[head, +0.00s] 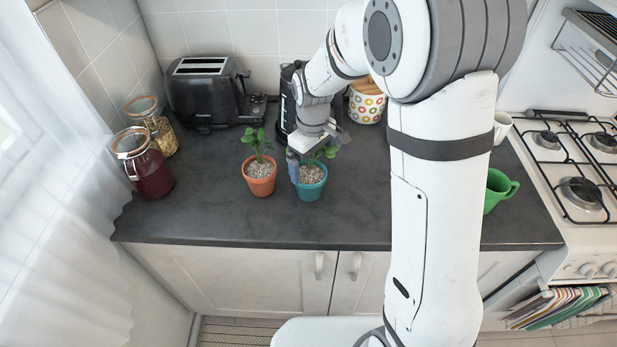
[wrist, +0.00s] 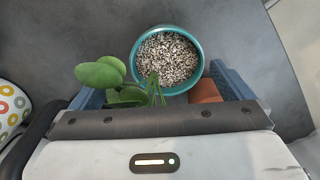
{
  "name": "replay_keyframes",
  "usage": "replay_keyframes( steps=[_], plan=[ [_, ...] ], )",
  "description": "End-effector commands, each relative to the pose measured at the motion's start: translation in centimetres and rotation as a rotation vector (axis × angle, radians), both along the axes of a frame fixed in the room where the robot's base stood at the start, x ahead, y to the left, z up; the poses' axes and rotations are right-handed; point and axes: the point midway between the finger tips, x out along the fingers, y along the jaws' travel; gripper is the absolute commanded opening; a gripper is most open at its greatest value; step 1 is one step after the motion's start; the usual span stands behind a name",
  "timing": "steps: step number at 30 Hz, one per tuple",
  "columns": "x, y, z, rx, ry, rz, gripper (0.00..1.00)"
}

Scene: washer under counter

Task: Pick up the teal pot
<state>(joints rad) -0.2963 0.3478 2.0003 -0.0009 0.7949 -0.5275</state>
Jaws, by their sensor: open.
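The teal pot (head: 311,191) stands upright on the dark counter, holding pale gravel and a green plant. In the wrist view the teal pot (wrist: 198,78) shows from above at upper centre, with leaves at its lower left. My gripper (head: 308,162) is low over the pot, with one finger in front of the pot's left side in the head view. In the wrist view my gripper (wrist: 160,86) is open, its blue-grey fingers wide apart to either side of the pot's near part. Whether either finger touches the pot is unclear.
A terracotta pot (head: 261,182) with a plant stands close left of the teal pot; part of it (wrist: 205,91) shows beside the right finger. A dotted canister (head: 366,106), toaster (head: 207,93), red jar (head: 148,172) and green mug (head: 497,190) stand around. The front counter is clear.

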Motion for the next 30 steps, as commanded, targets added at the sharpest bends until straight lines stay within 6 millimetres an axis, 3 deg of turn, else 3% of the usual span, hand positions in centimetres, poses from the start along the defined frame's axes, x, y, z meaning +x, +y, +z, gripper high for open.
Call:
replay_keyframes(
  steps=[13, 22, 30],
  plan=[
    [-0.7, 0.6, -5.7, -0.002, 0.003, -0.001, 1.00],
    [-0.6, 0.6, -6.2, 0.000, -0.001, -0.001, 1.00],
    [-0.6, 0.7, -6.2, 0.000, -0.001, 0.000, 0.79]
  ],
)
